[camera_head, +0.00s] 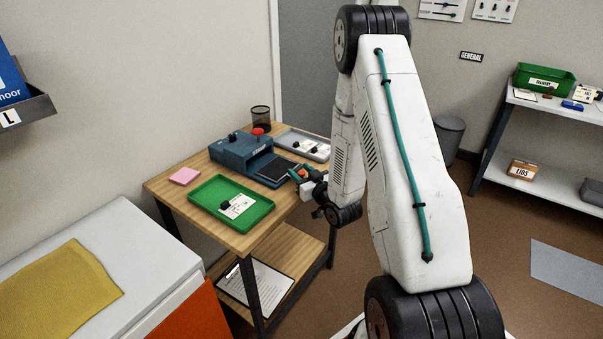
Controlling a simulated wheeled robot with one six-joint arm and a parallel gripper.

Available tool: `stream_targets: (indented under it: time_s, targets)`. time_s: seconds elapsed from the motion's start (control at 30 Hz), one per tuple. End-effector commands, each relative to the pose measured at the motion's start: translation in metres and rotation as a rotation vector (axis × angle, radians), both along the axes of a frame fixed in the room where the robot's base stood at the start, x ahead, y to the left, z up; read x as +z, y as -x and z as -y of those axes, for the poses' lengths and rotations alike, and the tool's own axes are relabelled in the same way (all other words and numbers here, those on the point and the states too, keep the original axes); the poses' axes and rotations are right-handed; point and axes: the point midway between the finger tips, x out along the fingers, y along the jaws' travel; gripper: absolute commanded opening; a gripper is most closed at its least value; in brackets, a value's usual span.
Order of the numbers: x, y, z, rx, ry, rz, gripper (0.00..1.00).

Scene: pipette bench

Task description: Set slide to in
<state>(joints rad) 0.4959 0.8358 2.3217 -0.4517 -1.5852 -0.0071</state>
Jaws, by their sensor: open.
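A blue stamping machine (231,151) with a red button on top and a small black knob stands on the wooden table. Its slide (280,171), a blue tray with a dark top, sticks out of the front of the machine toward the right. My gripper (297,174) is open, with teal and orange parts at its end, close to the outer end of the slide. I cannot tell whether the fingers touch the slide. My wrist and arm hide some of the table's right side.
A green tray (262,212) with a card and black piece lies in front of the machine. A grey tray (318,151) lies behind it. Pink notes (185,176) and a black mesh cup (261,117) are also on the table (168,188). A clipboard lies on the lower shelf.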

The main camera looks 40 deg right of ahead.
Motion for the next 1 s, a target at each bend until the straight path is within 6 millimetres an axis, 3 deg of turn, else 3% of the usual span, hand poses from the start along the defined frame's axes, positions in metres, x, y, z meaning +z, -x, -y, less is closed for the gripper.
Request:
stream_targets:
  time_s: [0.17,0.33,0.53,0.77,1.0]
  targets:
    - [0.0,0.0,0.0,0.0,0.0,0.0,0.43]
    - [0.0,0.0,0.0,0.0,0.0,0.0,0.0]
    - [0.0,-0.005,-0.002,0.002,0.0,0.001,0.0]
    - [0.0,-0.035,-0.013,0.002,0.001,0.001,0.0]
    - [0.0,-0.036,-0.013,0.0,0.0,-0.001,0.0]
